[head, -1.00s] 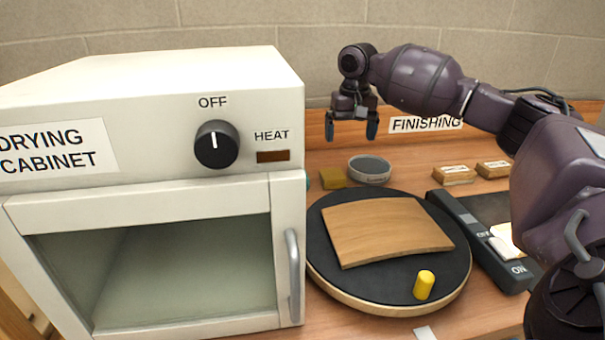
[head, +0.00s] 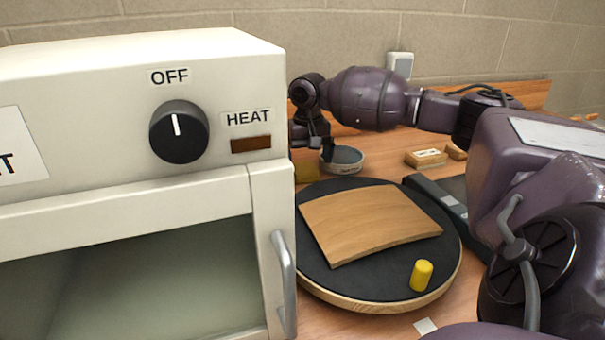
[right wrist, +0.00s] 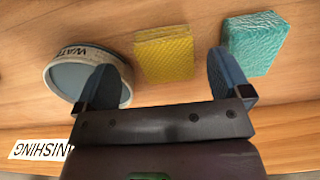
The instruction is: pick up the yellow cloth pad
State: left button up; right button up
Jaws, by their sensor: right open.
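The yellow cloth pad (right wrist: 164,56) lies flat on the wooden bench in the right wrist view, between and beyond my open fingertips. In the head view only a part of the yellow pad (head: 306,172) shows, beside the cabinet's edge and behind the round board. My right gripper (right wrist: 165,78) is open and empty. In the head view my right gripper (head: 312,158) is near the pad and the round tin, partly hidden by the cabinet. I cannot tell its exact height above the pad. My left gripper is out of view.
A round water tin (right wrist: 84,78) sits left of the pad and a teal pad (right wrist: 254,42) sits right of it, both close to the fingers. The white drying cabinet (head: 140,60) stands at the left. A round black board (head: 330,278) carries a curved wooden sheet (head: 370,222) and a yellow cylinder (head: 421,275).

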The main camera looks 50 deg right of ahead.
aim_at(306, 171)
jog(key=f, duration=0.3)
jog(key=shift+w+a+f+b, duration=0.1)
jog(key=shift+a+f+b, duration=0.1)
jog(key=shift+b, duration=0.2)
jog(key=shift+f, duration=0.4)
jog(key=shift+r, duration=0.1)
jog(key=shift+c, duration=1)
jog(key=c, duration=0.7)
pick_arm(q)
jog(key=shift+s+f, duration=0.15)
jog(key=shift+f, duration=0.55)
pick_arm(e)
jog(key=shift+c, duration=0.5)
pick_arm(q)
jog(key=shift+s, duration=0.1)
